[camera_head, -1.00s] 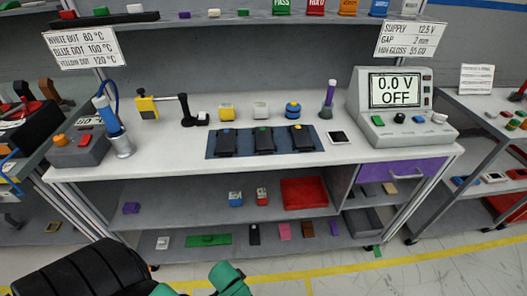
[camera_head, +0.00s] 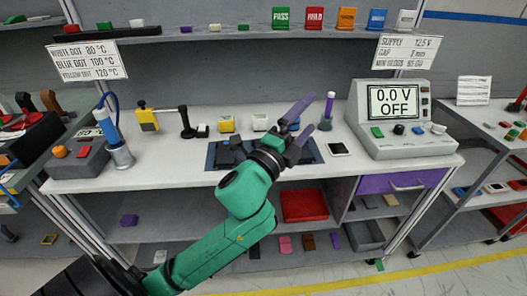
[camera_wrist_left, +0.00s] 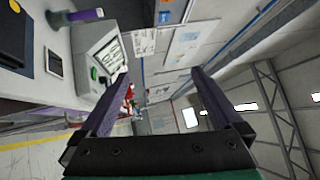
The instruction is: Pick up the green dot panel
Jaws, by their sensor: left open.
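Dark panels lie on a blue mat (camera_head: 211,155) on the workbench. The middle one carried a green dot in the earlier head view; now my left wrist and hand cover it, and I cannot make out its dot. Part of the left panel (camera_head: 226,156) shows beside my arm. My left gripper (camera_head: 314,110) is above the mat, its two purple fingers spread and empty, pointing up and to the right. In the left wrist view a dark panel (camera_wrist_left: 12,48) shows at the left edge, outside the fingers (camera_wrist_left: 158,76). My right gripper is out of view.
A purple-handled tool (camera_head: 328,108) stands close to the fingertips.

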